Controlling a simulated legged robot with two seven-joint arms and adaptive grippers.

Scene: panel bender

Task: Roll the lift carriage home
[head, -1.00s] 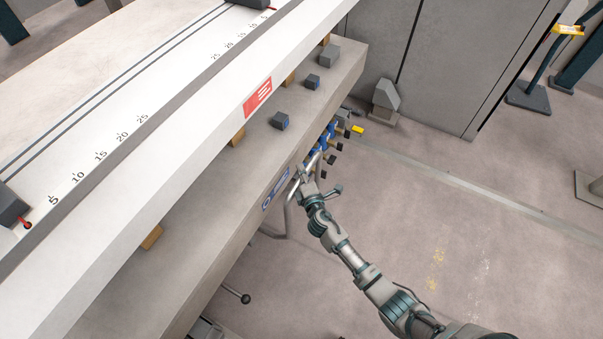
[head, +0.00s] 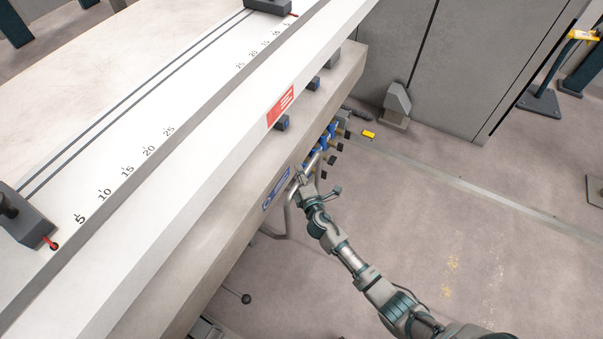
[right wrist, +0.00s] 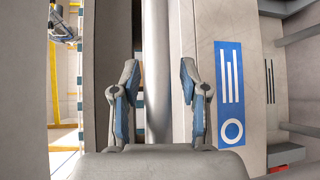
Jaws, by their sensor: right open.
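The lift carriage (head: 225,240) is a long grey beam running diagonally, partly under the white table top (head: 215,130). A grey tube handle (head: 289,218) stands off its side beside a blue and white label (head: 277,189). My right gripper (head: 302,180) is at the upper part of this handle. In the right wrist view, its two fingers (right wrist: 157,95) are open, one on each side of the upright tube (right wrist: 157,45). Contact with the tube cannot be told. The label also shows there (right wrist: 230,92). My left gripper is out of view.
Blue valves (head: 327,140) sit at the carriage's far end. Grey cabinets (head: 455,60) and a grey post (head: 397,103) stand behind.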

